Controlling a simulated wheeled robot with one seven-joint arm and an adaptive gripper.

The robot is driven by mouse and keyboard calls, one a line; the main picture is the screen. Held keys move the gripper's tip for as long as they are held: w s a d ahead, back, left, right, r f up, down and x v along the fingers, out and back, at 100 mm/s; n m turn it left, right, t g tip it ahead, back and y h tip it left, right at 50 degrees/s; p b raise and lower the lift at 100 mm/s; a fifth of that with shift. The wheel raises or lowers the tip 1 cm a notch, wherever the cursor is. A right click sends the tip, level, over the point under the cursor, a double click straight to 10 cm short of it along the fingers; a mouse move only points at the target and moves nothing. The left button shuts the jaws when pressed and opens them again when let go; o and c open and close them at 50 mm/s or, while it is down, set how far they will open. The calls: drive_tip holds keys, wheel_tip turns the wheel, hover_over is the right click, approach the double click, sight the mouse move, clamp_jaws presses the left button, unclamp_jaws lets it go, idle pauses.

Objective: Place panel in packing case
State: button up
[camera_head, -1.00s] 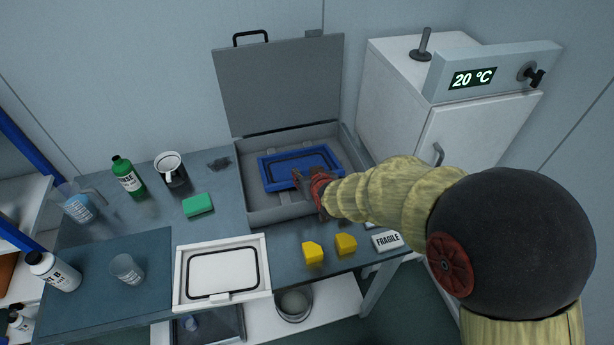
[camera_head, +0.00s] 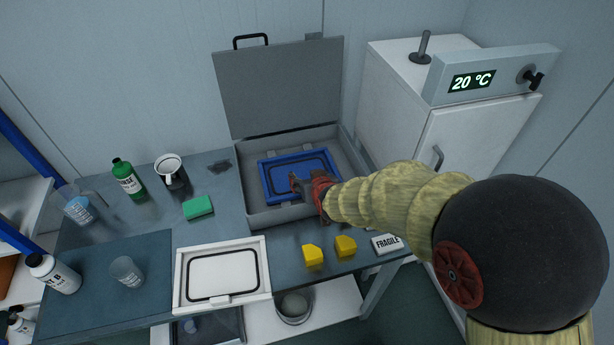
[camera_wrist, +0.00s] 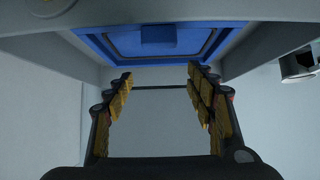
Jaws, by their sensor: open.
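The blue-framed panel (camera_head: 297,168) lies inside the open grey packing case (camera_head: 245,170), slightly askew, within its walls. Its blue frame and front tab also show at the top of the wrist view (camera_wrist: 160,38). My gripper (camera_head: 300,186) is over the panel's near edge, from the right. My gripper hides part of the panel's near right edge in the head view.
The case lid (camera_head: 280,85) stands open behind. A white-framed plate (camera_head: 222,275), yellow blocks (camera_head: 313,254) and a FRAGILE label block (camera_head: 386,243) lie in front. A green sponge (camera_head: 198,207), bottle (camera_head: 128,178) and mug (camera_head: 171,172) are left. A white cabinet (camera_head: 470,135) stands right.

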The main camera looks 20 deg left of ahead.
drive_tip(key=p+v, duration=0.2)
drive_tip(key=v, duration=0.9)
drive_tip(key=shift+p, duration=0.3)
drive_tip(key=shift+d+r, duration=0.15)
drive_tip(key=s+d+r+m+h, duration=0.1)
drive_tip(key=s+d+r, duration=0.1)
drive_tip(key=d+r, duration=0.35)
drive_tip(key=s+d+r+m+g+h, duration=0.1)
drive_tip(key=s+d+r, duration=0.1)
drive_tip(key=d, duration=0.6)
drive_tip(key=s+d+r+m+h, duration=0.1)
drive_tip(key=s+d+r+m, duration=0.1)
drive_tip(key=s+d+r, duration=0.3)
drive_tip(key=s+d+r+m+g+h, duration=0.2)
drive_tip(key=s+d, duration=1)
drive_tip(key=shift+h, duration=0.3)
drive_tip(key=shift+s, duration=0.1)
